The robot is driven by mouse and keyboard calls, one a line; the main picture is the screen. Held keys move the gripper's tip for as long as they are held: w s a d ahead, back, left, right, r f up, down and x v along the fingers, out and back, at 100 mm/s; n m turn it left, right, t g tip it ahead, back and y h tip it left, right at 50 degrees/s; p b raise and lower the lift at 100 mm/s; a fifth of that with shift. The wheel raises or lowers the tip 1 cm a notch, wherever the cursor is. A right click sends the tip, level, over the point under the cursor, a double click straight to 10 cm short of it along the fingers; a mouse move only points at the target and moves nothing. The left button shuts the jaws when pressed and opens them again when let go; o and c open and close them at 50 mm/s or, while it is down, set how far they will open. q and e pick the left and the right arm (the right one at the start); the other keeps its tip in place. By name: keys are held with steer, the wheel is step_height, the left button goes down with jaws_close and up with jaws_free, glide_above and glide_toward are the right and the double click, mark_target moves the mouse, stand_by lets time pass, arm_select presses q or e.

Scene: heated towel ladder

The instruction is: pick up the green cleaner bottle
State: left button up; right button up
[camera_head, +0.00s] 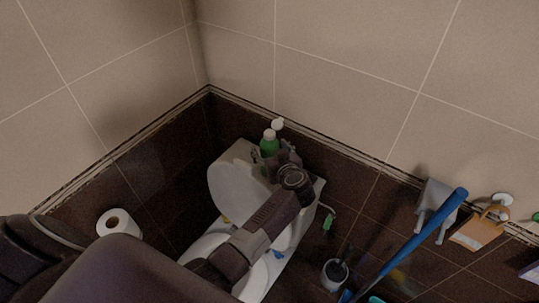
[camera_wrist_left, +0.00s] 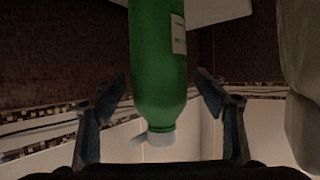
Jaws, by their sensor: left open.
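The green cleaner bottle (camera_head: 268,147) has a white cap and stands on the toilet tank, by the tiled corner. In the left wrist view the bottle (camera_wrist_left: 158,65) appears upside down, its white cap (camera_wrist_left: 160,137) low in the picture. My left gripper (camera_head: 283,160) is at the bottle in the head view, partly covering its right side. In the left wrist view the gripper (camera_wrist_left: 160,85) is open. Its fingers are on either side of the bottle, with visible gaps. My right gripper is not in view.
The toilet's raised lid (camera_head: 235,187) is in front of the tank. Another white top (camera_head: 277,123) shows just behind the bottle. A toilet roll (camera_head: 117,223) is at left. A blue-handled tool (camera_head: 425,230) and a toilet brush holder (camera_head: 335,274) are at right.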

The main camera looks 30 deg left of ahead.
arm_select(q)
steer(key=shift+w+a, duration=0.1)
steer(key=c, duration=0.8)
steer(key=shift+c, duration=1.4)
steer(key=c, duration=0.5)
steer(key=shift+c, duration=0.2)
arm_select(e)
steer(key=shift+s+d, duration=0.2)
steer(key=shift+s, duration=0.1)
arm_select(q)
steer(key=shift+r, duration=0.1)
